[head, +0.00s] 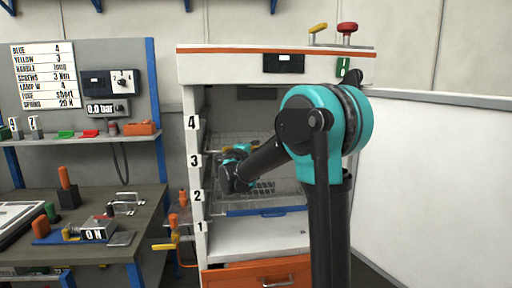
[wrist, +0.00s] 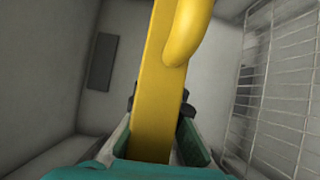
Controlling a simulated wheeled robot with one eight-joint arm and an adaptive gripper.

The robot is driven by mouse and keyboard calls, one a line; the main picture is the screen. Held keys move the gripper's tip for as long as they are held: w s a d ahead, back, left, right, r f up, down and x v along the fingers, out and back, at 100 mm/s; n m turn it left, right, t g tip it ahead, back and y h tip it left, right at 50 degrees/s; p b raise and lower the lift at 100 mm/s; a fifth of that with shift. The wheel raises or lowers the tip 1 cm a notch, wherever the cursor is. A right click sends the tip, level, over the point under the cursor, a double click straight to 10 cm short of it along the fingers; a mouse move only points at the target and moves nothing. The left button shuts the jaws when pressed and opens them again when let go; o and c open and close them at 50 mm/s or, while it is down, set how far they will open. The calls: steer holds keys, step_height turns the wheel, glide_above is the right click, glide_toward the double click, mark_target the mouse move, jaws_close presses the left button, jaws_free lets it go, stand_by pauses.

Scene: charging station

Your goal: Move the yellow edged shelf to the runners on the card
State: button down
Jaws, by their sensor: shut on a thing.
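My gripper (wrist: 165,150) is inside the open cabinet, shut on the yellow front edge (wrist: 158,90) of a wire shelf. A rounded yellow handle (wrist: 190,30) stands out from that edge. In the head view my gripper (head: 238,150) and a bit of yellow show around the number 3 mark, but my arm hides most of the shelf and its seating on the runners cannot be told. The card (head: 43,76) at the upper left reads BLUE 4 and YELLOW 3. The cabinet post (head: 197,150) carries level numbers 1 to 4 from the bottom up.
A blue edged wire shelf (head: 262,211) sits low in the cabinet, between the marks 1 and 2. Wire mesh (wrist: 285,80) stands at the right in the wrist view. An orange drawer (head: 258,274) is below. A workbench (head: 140,225) with tools stands at the left.

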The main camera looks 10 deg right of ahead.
stand_by(0.3)
steer(key=c, duration=1.6)
jaws_free()
steer(key=shift+s+a, duration=0.1)
steer(key=v, duration=1.1)
steer(key=shift+s+a, duration=0.2)
steer(key=shift+s, duration=0.1)
steer(key=shift+f, duration=0.1)
steer(key=shift+s, duration=0.15)
steer(key=s, duration=0.7)
steer(key=shift+s, duration=0.35)
